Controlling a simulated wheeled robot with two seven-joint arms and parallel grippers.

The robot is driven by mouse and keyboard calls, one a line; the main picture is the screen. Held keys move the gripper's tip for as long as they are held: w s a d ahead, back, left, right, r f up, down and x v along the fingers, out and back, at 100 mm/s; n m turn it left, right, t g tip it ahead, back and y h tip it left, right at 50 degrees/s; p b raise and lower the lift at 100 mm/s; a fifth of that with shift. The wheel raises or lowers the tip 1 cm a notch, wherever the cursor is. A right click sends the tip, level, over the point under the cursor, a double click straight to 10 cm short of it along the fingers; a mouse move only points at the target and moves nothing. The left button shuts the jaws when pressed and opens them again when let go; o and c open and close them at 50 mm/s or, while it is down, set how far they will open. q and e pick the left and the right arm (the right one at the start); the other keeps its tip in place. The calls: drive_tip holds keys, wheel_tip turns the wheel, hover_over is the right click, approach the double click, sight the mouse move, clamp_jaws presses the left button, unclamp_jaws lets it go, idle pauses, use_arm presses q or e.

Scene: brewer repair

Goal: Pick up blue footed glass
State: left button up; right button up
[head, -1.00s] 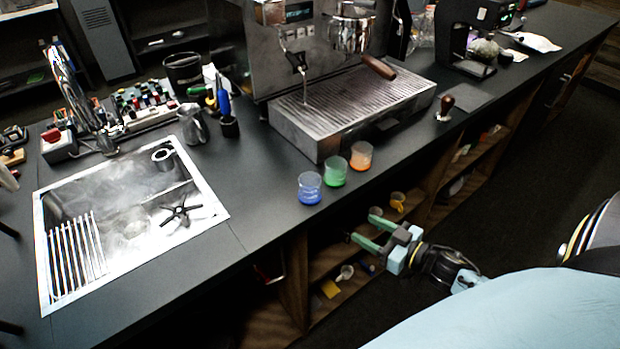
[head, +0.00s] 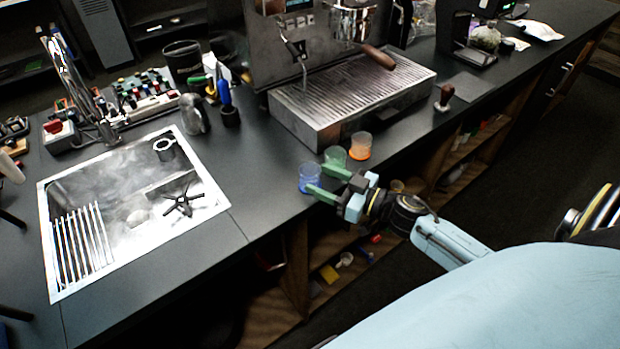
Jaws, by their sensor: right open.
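The blue footed glass (head: 309,177) stands upright on the dark counter near its front edge, in front of the espresso machine. A green glass (head: 335,156) and an orange glass (head: 360,146) stand in a row to its right. My right gripper (head: 322,183) is open, its green fingers pointing left toward the glasses. One fingertip overlaps the right side of the blue glass in the picture; I cannot tell whether it touches. The other finger lies in front of the green glass. My left gripper is not in view.
The espresso machine's drip tray (head: 352,98) stands behind the glasses. A metal sink (head: 129,207) is set into the counter at left, with a black spider-shaped part (head: 183,201) on it. A tamper (head: 444,97) stands to the right. Counter left of the blue glass is clear.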

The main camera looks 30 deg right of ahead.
sight(319, 177)
drive_tip(key=x, duration=0.4)
drive_tip(key=shift+s+a+r, duration=0.1)
drive_tip(key=shift+r, duration=0.15)
drive_tip(key=c, duration=0.8)
